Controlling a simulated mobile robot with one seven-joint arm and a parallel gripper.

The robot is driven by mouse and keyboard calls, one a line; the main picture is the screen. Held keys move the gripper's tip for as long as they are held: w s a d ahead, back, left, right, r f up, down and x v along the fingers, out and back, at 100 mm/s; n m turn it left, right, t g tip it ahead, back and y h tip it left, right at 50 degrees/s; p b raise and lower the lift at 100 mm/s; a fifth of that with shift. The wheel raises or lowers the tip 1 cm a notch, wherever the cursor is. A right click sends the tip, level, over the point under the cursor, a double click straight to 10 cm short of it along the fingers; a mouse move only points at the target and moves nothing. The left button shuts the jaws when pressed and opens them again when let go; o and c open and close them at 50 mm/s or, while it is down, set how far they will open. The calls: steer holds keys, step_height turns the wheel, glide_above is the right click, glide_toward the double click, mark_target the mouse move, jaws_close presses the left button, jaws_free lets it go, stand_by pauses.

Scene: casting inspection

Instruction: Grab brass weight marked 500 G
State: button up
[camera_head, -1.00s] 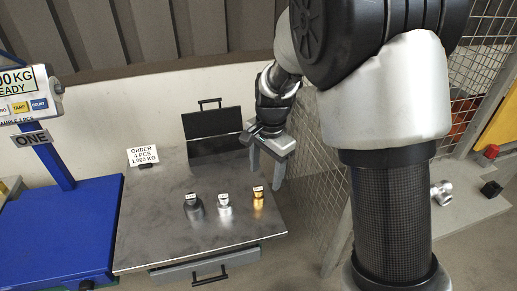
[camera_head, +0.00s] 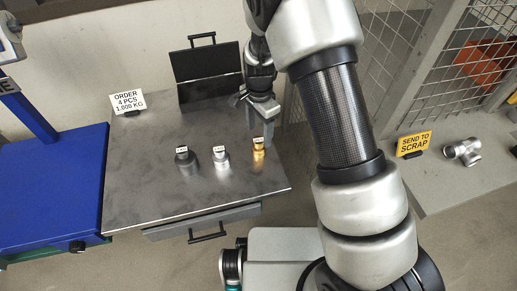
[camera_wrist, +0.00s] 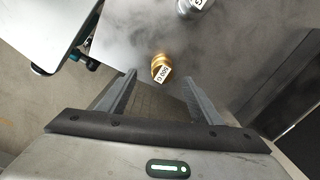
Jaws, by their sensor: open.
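The brass weight (camera_head: 258,153) is a small gold cylinder with a white tag, standing upright at the right end of a row of three weights on the steel table. In the wrist view the brass weight (camera_wrist: 158,62) shows its tag, which reads 500 G. My gripper (camera_head: 258,125) is just behind and above it in the head view. In the wrist view my gripper (camera_wrist: 158,80) is open, with the weight beyond the fingertips and roughly between their lines. Nothing is between the fingers.
A silver weight (camera_head: 221,159) and a dark grey weight (camera_head: 184,160) stand left of the brass one. The steel table (camera_head: 150,195) holds an order sign (camera_head: 128,102) and an open black case (camera_head: 207,75). A mesh fence (camera_head: 425,60) and a scrap sign (camera_head: 414,144) are at right.

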mark_target(258, 140)
steer(key=f+b, duration=0.1)
steer(key=f, duration=0.3)
steer(key=f+b, duration=0.1)
steer(key=f, duration=0.3)
steer(key=shift+w+a+f, duration=0.15)
steer(key=shift+w+f, duration=0.05)
steer(key=shift+f, duration=0.05)
steer(key=shift+r, duration=0.1)
jaws_close()
